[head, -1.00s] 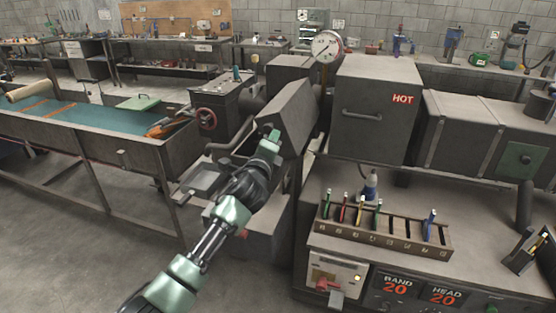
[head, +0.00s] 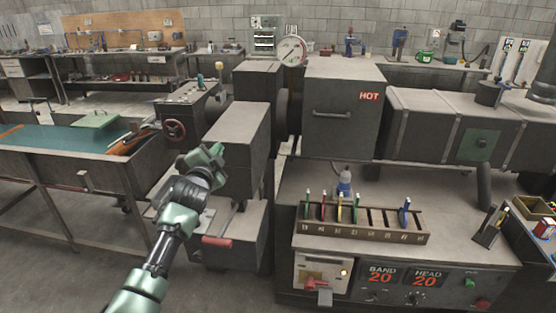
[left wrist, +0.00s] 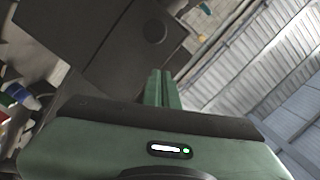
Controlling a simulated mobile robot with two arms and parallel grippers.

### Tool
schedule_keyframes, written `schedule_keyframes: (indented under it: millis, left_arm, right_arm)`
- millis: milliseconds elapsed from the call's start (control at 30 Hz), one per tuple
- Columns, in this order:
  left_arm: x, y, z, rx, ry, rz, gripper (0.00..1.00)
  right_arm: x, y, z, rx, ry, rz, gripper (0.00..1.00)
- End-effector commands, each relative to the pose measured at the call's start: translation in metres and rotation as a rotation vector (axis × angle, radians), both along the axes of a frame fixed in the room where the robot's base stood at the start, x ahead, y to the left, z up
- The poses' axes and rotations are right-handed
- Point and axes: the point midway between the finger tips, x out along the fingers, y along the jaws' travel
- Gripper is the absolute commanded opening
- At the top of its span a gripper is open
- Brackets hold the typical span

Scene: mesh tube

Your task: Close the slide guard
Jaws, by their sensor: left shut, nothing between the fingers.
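The dark grey boxy housing (head: 232,135), which I take for the slide guard, stands left of the furnace box in the head view. Its broad upper face slopes and its right side is dark. My left gripper (head: 216,151) is shut and empty at the left edge of this housing; I cannot tell whether it touches. In the left wrist view the closed fingers (left wrist: 164,88) point towards a dark panel (left wrist: 125,35) with a round disc. A red grip (head: 217,241) sits low in front of the housing. My left forearm hides part of the metal plate below. My right gripper is out of view.
The furnace box marked HOT (head: 343,108) and a long duct (head: 432,128) stand to the right. A rack (head: 362,234) with coloured tags sits on the control bench. A trough with a green bed (head: 55,138) is at the left. A red handwheel (head: 175,130) stands behind my arm.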

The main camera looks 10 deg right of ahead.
Motion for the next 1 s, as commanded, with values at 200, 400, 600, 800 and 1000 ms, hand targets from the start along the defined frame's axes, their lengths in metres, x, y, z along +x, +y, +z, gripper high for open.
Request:
schedule_keyframes:
  millis: [200, 400, 600, 800, 1000]
  left_arm:
    - [0.004, 0.012, -0.014, -0.137, 0.046, 0.0, 0.0]
    - [0.006, 0.018, -0.022, -0.218, 0.071, 0.0, 0.0]
    - [0.006, 0.02, -0.026, -0.254, 0.082, 0.0, 0.0]
    - [0.007, 0.021, -0.027, -0.262, 0.087, 0.0, 0.0]
    - [0.007, 0.021, -0.027, -0.261, 0.087, 0.001, 0.0]
  right_arm:
    - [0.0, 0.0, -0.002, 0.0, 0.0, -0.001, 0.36]
    - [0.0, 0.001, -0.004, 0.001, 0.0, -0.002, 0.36]
    - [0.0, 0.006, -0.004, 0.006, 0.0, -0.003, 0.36]
    - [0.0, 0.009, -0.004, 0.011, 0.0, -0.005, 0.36]
    - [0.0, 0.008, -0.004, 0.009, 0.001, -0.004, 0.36]
